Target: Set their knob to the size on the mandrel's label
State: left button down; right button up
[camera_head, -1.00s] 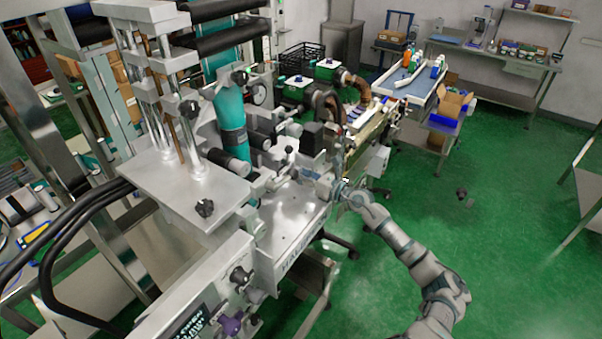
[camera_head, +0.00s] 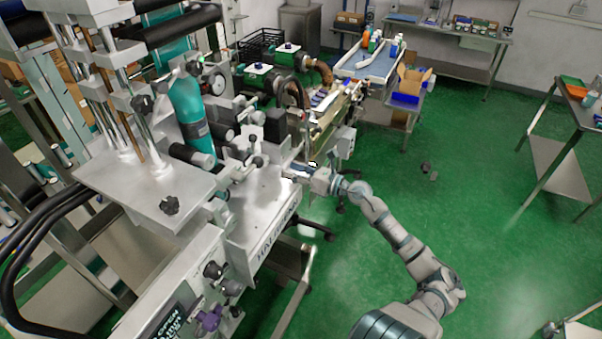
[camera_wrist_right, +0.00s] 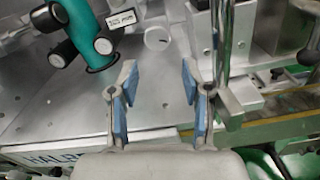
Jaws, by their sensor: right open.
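My right gripper (camera_head: 300,170) reaches in at the right edge of the machine's metal deck (camera_head: 255,200). In the right wrist view it (camera_wrist_right: 158,72) is open and empty, with blue pads apart above the deck. A pale round knob (camera_wrist_right: 157,38) lies just beyond the fingertips, apart from them. Left of the knob is a small framed label (camera_wrist_right: 120,20), too small to read. The front panel carries a black knob (camera_head: 213,270) and a purple knob (camera_head: 209,318). I cannot tell which part is the mandrel. My left gripper is out of view.
A vertical metal post (camera_wrist_right: 222,50) stands close to the right finger. A teal part with black ends (camera_wrist_right: 85,35) stands left of the gripper.

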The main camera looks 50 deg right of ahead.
jog(key=v, duration=0.2)
jog(key=shift+s+d, duration=0.15)
jog(key=shift+s, duration=0.15)
jog(key=shift+f, duration=0.1)
dwell(0.4)
